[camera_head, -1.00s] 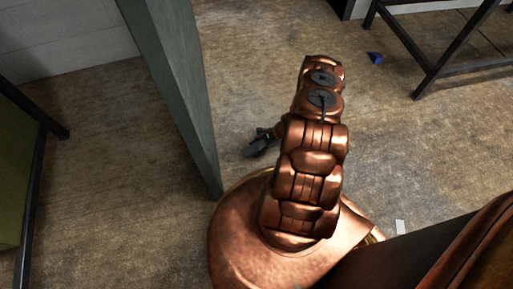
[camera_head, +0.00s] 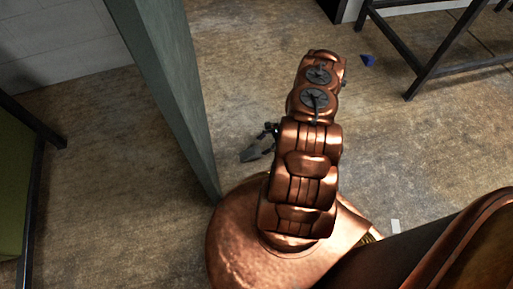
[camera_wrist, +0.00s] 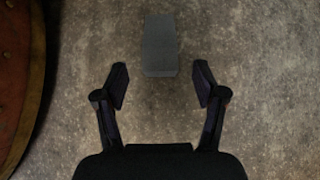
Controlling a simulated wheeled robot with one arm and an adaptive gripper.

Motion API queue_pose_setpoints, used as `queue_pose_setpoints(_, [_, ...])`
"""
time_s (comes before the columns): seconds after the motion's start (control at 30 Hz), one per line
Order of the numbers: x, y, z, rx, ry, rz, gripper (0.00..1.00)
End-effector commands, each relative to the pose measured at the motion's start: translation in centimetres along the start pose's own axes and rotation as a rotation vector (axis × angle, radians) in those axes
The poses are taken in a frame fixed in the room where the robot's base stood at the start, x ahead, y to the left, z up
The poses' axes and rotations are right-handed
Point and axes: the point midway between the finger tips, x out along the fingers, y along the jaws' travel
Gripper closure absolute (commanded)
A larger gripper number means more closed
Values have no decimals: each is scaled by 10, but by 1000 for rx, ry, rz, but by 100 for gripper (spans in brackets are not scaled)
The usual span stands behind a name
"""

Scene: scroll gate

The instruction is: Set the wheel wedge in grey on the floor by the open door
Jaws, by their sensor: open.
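The grey wheel wedge (camera_wrist: 160,45) lies on the floor in the wrist view, just beyond and between the fingertips of my gripper (camera_wrist: 160,85). My gripper is open and empty, with a finger on each side and bare floor between them. In the head view the grey wedge (camera_head: 251,154) lies on the floor left of my arm, close to the door's lower edge. My gripper is mostly hidden behind my arm there. The open door (camera_head: 165,90) is a grey-green panel standing upright at left of centre.
A small blue object (camera_head: 368,60) lies on the floor near a dark-framed table (camera_head: 430,65) at upper right. A light strip (camera_head: 395,226) lies on the floor at lower right. A green, dark-framed piece (camera_head: 20,180) stands at far left. Floor left of the door is clear.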

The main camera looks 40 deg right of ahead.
Motion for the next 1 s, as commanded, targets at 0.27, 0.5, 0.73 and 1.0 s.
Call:
queue_pose_setpoints(0.27, [-38, 0, 1, -1, -1, 0, 30])
queue_pose_setpoints(0.5, [-46, 0, 0, 0, 0, 0, 30])
queue_pose_setpoints(0.73, [-45, 0, 0, 0, -1, 1, 30])
queue_pose_setpoints(1.0, [-45, 0, 0, 0, -1, 0, 30])
